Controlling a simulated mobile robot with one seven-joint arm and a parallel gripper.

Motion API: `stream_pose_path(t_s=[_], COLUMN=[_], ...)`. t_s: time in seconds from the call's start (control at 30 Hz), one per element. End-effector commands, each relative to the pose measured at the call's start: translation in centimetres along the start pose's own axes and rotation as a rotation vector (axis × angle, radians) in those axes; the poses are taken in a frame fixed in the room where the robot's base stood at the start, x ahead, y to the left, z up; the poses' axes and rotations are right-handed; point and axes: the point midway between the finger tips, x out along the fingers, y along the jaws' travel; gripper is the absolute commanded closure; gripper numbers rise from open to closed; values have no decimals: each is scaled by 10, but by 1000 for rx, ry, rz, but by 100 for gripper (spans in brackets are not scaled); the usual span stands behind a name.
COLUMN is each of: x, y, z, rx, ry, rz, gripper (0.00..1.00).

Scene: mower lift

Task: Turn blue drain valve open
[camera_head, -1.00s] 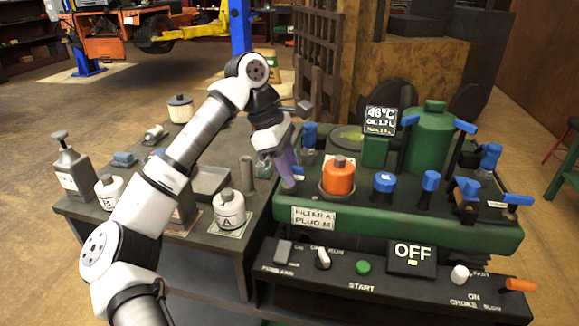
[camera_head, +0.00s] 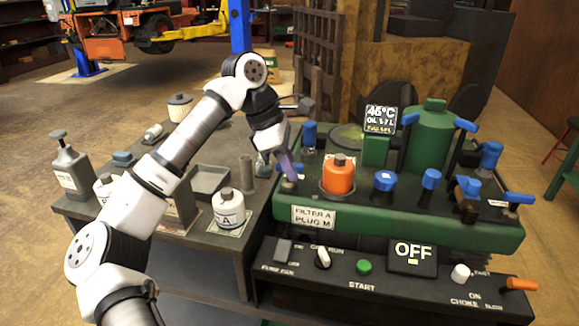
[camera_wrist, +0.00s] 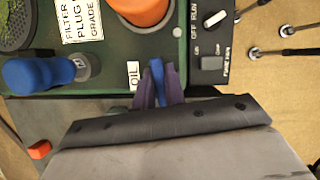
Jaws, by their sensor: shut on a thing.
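The blue drain valve handle (camera_wrist: 157,82) shows as a narrow blue lever between my fingers in the wrist view, at the edge of the green engine deck beside a small white OIL label (camera_wrist: 133,75). My gripper (camera_wrist: 158,86) is shut on this handle, with one purple finger on each side. In the head view my gripper (camera_head: 290,176) points down at the left front end of the green engine block (camera_head: 400,232). The fingers mostly hide the handle there, so its exact turn is hard to read.
The orange filter (camera_head: 338,177) stands close right of my gripper. A blue-capped part (camera_head: 309,135) stands behind it, and other blue handles lie right. The control panel (camera_head: 390,280) reads OFF.

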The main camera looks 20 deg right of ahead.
Motion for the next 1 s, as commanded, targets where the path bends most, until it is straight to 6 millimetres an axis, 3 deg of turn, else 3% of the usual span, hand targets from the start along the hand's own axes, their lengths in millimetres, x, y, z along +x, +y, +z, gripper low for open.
stream_pose_path(t_s=[1.0], x=[2], y=[0], z=[-2], rx=[-877], ry=[5], rz=[369], gripper=[100])
